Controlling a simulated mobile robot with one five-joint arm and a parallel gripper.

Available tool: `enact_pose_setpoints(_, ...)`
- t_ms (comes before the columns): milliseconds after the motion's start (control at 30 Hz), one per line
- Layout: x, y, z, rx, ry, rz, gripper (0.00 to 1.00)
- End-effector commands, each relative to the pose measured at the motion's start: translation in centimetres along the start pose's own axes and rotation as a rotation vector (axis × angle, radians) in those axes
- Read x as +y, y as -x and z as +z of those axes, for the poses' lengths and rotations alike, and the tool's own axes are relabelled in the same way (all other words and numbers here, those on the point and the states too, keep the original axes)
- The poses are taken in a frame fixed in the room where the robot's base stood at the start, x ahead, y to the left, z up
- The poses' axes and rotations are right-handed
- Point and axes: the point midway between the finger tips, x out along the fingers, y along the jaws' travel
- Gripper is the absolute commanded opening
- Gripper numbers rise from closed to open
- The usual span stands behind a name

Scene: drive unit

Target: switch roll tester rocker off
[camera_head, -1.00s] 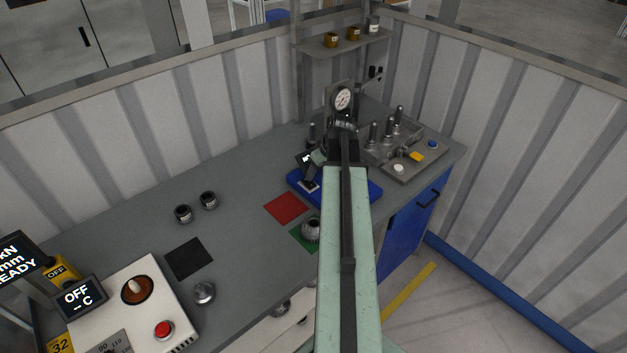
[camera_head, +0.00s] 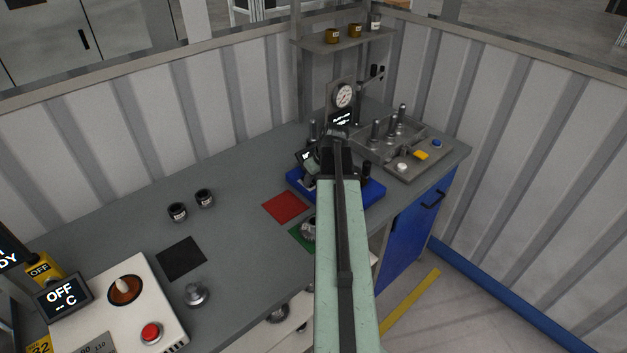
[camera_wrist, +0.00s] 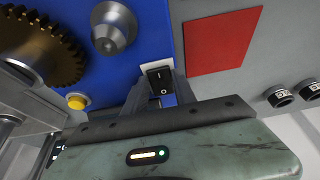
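The rocker (camera_wrist: 157,78) is a small black switch marked I and O, on a pale mount at the edge of the blue roll tester base (camera_wrist: 150,20) in the wrist view. Which side of it is pressed in, I cannot tell. My gripper (camera_wrist: 160,88) is open, with a grey finger on either side of the rocker's picture. Contact cannot be made out. In the head view the blue base (camera_head: 369,190) shows on the bench beneath my arm, which hides the rocker and most of my gripper.
A brown gear (camera_wrist: 40,45), a metal knob (camera_wrist: 112,28) and a yellow button (camera_wrist: 77,100) sit by the rocker. A red mat (camera_wrist: 222,40) lies to its right. A gauge (camera_head: 343,95) and a grey fixture with pegs (camera_head: 400,140) stand behind.

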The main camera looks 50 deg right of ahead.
Motion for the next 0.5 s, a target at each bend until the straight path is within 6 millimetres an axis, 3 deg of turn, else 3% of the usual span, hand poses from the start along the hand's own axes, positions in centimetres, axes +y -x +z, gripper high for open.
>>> enact_pose_setpoints(33,0.0,0.0,0.0,0.000,0.000,0.000,0.10)
enact_pose_setpoints(67,0.0,0.0,0.0,0.000,0.000,0.000,0.02)
enact_pose_setpoints(100,0.0,0.0,0.0,0.000,0.000,-0.001,0.00)
enact_pose_setpoints(267,0.1,0.2,-0.6,-0.049,0.003,-0.002,0.00)
enact_pose_setpoints(500,0.2,0.1,-1.4,-0.275,0.003,-0.002,0.00)
